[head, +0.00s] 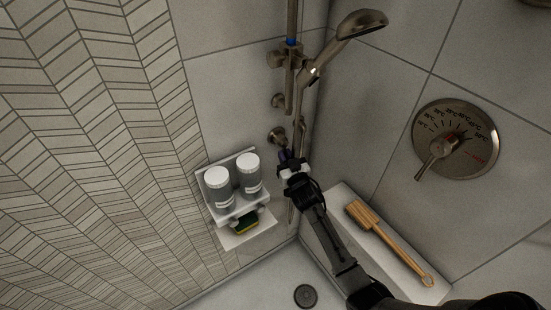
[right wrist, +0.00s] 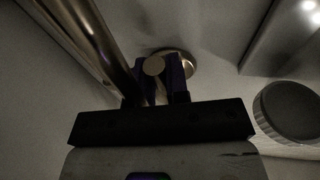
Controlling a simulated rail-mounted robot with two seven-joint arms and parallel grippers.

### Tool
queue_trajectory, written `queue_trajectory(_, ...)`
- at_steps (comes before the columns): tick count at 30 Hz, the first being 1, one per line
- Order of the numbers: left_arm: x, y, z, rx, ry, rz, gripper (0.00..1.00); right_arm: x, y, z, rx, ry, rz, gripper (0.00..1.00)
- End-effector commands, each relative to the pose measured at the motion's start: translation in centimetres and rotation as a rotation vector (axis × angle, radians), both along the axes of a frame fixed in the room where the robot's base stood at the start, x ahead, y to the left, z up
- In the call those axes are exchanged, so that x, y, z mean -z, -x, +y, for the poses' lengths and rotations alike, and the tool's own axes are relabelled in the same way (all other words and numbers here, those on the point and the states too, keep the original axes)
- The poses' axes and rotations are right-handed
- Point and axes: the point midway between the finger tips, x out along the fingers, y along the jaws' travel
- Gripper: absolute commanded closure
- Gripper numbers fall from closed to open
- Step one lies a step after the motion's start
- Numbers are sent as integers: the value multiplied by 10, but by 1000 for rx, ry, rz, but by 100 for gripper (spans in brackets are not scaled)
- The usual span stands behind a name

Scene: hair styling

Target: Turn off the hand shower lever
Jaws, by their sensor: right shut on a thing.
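The hand shower (head: 362,24) hangs in its holder on the wall rail, with its head tilted to the upper right. Below it, a round metal valve (head: 277,136) sticks out of the wall; I take it for the hand shower lever's mount. My right gripper (head: 287,157) reaches up to it, and its fingers hide part of it. In the right wrist view, my right gripper (right wrist: 159,80) is shut on the metal lever (right wrist: 154,66), whose round end shows between the purple fingers. The wall flange (right wrist: 186,62) is just behind. My left gripper is not in view.
A shelf (head: 254,207) with two white-capped bottles is close left of my gripper, and a yellow-green sponge (head: 246,224) lies beneath. The metal rail pipe (right wrist: 85,40) passes close by. A wooden brush (head: 388,242) lies on the ledge (head: 334,232). A temperature dial (head: 456,140) is at right.

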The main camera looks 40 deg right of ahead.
Motion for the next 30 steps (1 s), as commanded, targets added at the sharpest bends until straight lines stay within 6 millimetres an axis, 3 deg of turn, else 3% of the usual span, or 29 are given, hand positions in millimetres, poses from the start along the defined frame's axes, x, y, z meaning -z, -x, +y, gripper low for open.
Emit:
queue_trajectory(14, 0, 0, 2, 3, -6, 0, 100, 0, 4, -5, 7, 17, 4, 100)
queue_trajectory(15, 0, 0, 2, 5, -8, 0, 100, 0, 4, -5, 7, 17, 4, 83)
queue_trajectory(22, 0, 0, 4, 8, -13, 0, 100, 0, 4, -5, 8, 16, 4, 61)
queue_trajectory(30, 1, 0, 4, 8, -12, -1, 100, 0, 5, -5, 8, 15, 4, 59)
